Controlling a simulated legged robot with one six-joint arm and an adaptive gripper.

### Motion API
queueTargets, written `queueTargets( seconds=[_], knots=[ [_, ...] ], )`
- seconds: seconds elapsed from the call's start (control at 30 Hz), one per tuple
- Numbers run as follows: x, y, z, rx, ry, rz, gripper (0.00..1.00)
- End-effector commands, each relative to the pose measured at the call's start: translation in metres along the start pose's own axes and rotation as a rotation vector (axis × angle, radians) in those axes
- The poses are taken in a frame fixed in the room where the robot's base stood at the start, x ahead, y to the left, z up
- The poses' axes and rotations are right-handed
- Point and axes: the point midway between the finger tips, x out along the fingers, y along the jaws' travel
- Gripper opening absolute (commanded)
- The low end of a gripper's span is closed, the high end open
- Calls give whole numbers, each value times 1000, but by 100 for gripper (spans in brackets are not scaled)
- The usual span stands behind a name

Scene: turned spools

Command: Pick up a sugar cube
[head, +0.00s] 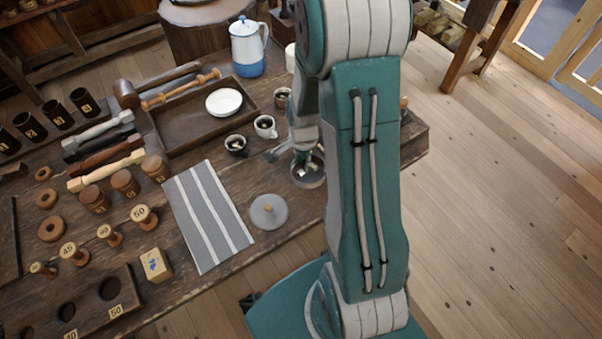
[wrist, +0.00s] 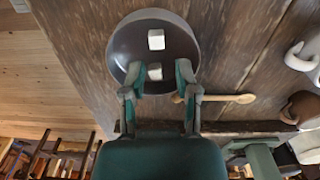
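A round dark sugar bowl (head: 309,181) stands near the right end of the table, partly hidden by my arm. In the wrist view the bowl (wrist: 120,48) holds two white sugar cubes. One sugar cube (wrist: 156,39) lies near its middle. The other sugar cube (wrist: 154,72) lies nearer my gripper (wrist: 158,70). The gripper is open, with its two fingers apart on either side of the nearer cube, and a gap shows on both sides. I cannot tell how far above the cube the fingertips are.
A wooden spoon (wrist: 232,98) lies close to the right finger. Cups (head: 265,127) and a tray (head: 180,128) stand behind. A blue-white pot (head: 248,48) stands at the back.

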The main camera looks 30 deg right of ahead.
Motion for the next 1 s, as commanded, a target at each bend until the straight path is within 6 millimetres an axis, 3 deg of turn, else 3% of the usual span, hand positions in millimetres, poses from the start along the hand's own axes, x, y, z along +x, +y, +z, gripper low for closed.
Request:
queueTargets(
  seconds=[0.2, 0.53, 0.57, 0.67, 1.0],
  knots=[
    [33, 3, 5, -1, -1, 4, 40],
    [39, 2, 5, -1, 1, 0, 40],
    [39, 2, 5, -1, 1, 0, 27],
    [40, 2, 5, -1, 1, 1, 10],
    [39, 2, 5, -1, 1, 1, 8]
  ],
)
